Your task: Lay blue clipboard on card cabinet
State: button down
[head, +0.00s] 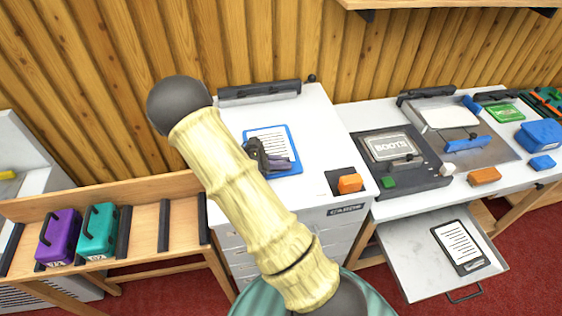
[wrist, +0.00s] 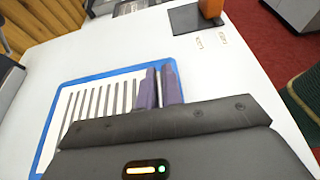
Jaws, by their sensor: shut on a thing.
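The blue clipboard (head: 288,135) with a lined white sheet lies flat at the top of the white card cabinet (head: 318,115), in the middle of the head view. My gripper (head: 276,163) is at the clipboard's lower edge, its purple fingers closed on it. In the wrist view the clipboard (wrist: 68,98) fills the left middle, and the fingers of my gripper (wrist: 160,88) reach over its edge. The clipboard looks level and at or very near the cabinet top (wrist: 225,75); I cannot tell if it touches. My arm and gripper body hide part of its near side.
A dark pad with an orange block (head: 350,183) sits at the cabinet's front right corner. A grey bar (head: 259,92) stands along its back. A desk with a "BOOTS" device (head: 393,147) is to the right; a black clipboard (head: 460,245) lies on its tray. A wooden rack with a purple binder (head: 58,238) is left.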

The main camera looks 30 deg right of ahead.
jog(key=shift+r, duration=0.1)
jog(key=c, duration=1.6)
grip_release()
jog(key=shift+o, duration=0.2)
jog(key=b+v, duration=0.2)
jog(key=v, duration=1)
jog(key=shift+s, duration=0.1)
